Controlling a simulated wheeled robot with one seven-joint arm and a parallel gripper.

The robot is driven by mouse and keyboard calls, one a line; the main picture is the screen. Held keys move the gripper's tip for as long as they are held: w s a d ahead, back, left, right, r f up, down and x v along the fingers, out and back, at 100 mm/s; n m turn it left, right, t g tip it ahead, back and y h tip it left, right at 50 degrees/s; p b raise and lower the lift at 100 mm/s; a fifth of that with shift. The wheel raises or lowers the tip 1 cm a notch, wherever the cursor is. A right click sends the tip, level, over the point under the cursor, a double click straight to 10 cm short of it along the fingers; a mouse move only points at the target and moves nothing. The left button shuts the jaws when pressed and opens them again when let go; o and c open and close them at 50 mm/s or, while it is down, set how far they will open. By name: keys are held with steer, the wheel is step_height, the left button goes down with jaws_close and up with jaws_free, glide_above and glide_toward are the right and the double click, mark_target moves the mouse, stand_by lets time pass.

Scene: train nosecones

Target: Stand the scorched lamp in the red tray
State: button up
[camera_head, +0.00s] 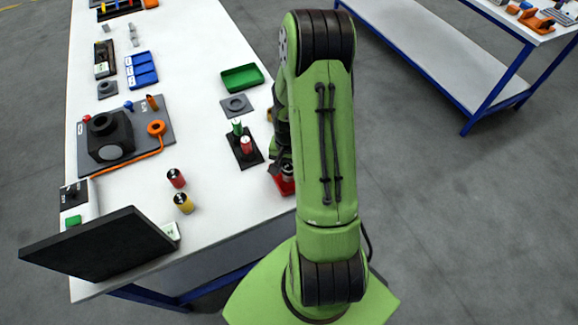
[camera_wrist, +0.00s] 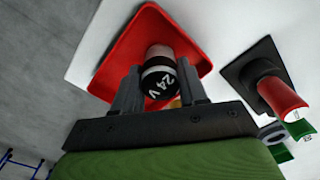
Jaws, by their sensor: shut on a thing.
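My gripper (camera_wrist: 158,68) is shut on a lamp (camera_wrist: 157,84) with a pale end and a black band marked "24 V". The lamp is between the two fingers, over the red tray (camera_wrist: 117,62). I cannot tell whether its base touches the tray floor, and no scorch marks are clear. In the head view the red tray (camera_head: 284,188) is at the right edge of the white table, partly hidden by my arm. The lamp (camera_head: 288,172) shows there as a small silver and dark shape below my gripper (camera_head: 284,160).
A black holder (camera_head: 235,152) with a green and a red lamp stands just left of the red tray. A red lamp (camera_head: 176,178) and a yellow lamp (camera_head: 184,203) stand farther left. A green tray (camera_head: 242,77) and a grey ring plate (camera_head: 236,105) lie beyond. A dark monitor (camera_head: 98,247) stands in front.

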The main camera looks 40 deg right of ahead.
mark_target(289, 166)
steer(key=o, duration=1.1)
steer(key=shift+f, duration=0.1)
step_height(289, 166, up, 12)
steer(key=r+p, duration=0.1)
steer(key=p, duration=0.1)
steer(key=s+a+r+n+t+h, duration=0.1)
steer(key=a+r+n, duration=0.2)
steer(key=a+r, duration=0.25)
steer(key=s+a+r+n+t, duration=0.2)
steer(key=a+r, duration=0.2)
steer(key=r, duration=0.2)
steer(key=s+a+r+n+t+y, duration=0.1)
steer(key=s+a+r+n+t, duration=0.1)
steer(key=s+a+r+n, duration=0.3)
steer(key=s+a, duration=0.3)
steer(key=s, duration=0.1)
steer(key=shift+r+n+t, duration=0.25)
steer(key=shift+n+t, duration=0.05)
steer(key=shift+n, duration=0.1)
steer(key=shift+d, duration=0.1)
